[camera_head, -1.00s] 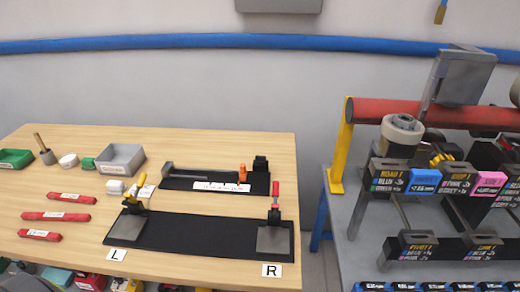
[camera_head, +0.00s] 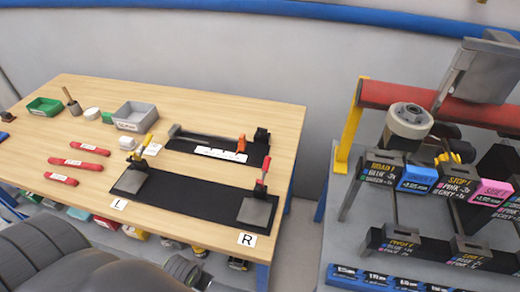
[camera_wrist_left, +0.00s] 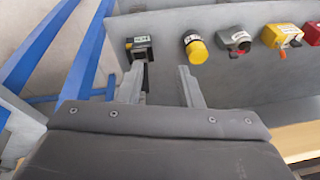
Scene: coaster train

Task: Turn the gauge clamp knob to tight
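A black gauge plate (camera_head: 190,155) with a grey bar, a white scale strip and an upright orange piece (camera_head: 241,144) lies at the back right of the wooden table. The orange piece may be the clamp knob; its setting is too small to read. My left gripper (camera_wrist_left: 160,88) is open and empty in the left wrist view, its fingers apart in front of a grey panel. My dark left arm (camera_head: 60,250) fills the lower left of the head view, far from the gauge. My right gripper is not in view.
A black base (camera_head: 190,195) with yellow-handled and red-handled clamps lies in front of the gauge. A rack with a red pipe (camera_head: 440,104) stands to the right.

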